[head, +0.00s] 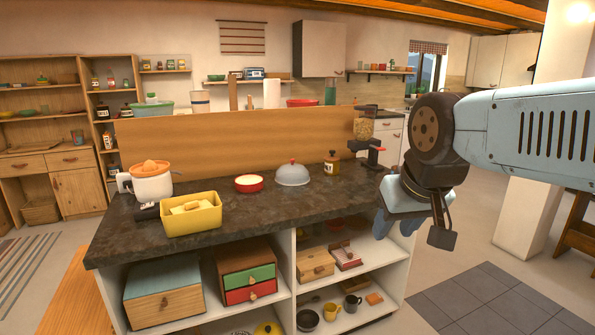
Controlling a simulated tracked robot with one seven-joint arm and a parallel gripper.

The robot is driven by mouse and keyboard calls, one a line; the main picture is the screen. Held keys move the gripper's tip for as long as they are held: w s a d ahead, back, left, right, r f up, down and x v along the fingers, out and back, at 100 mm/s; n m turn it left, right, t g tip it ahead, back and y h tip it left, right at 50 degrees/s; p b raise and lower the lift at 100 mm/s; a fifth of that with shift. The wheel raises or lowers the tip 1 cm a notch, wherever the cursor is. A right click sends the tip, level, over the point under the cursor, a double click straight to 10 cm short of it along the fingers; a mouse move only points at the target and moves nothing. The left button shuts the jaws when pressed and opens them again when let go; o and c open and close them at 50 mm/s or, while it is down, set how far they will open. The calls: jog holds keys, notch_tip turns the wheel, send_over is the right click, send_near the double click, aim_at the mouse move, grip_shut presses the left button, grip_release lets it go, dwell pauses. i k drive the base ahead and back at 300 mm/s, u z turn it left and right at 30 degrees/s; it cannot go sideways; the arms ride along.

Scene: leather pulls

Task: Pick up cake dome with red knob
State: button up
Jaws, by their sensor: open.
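The cake dome (292,176) is a grey, rounded cover with a small red knob on top. It stands upright on the dark countertop (255,213), toward the middle right, with nothing in front of it. My gripper (382,228) hangs from the arm at the right, by the counter's right end. It points down, its fingers are open, and I see nothing held in it. It is well apart from the dome, to the right and nearer to me.
A grinder (369,146) stands at the right back. A wooden panel (230,142) runs behind.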

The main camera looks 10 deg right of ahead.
aim_at(291, 174)
jog(key=z, duration=0.55)
jog(key=i, duration=1.85)
jog(key=u, duration=0.6)
jog(key=k, duration=0.85)
jog(key=u, duration=0.15)
jog(key=i, duration=0.9)
jog(key=z, duration=0.1)
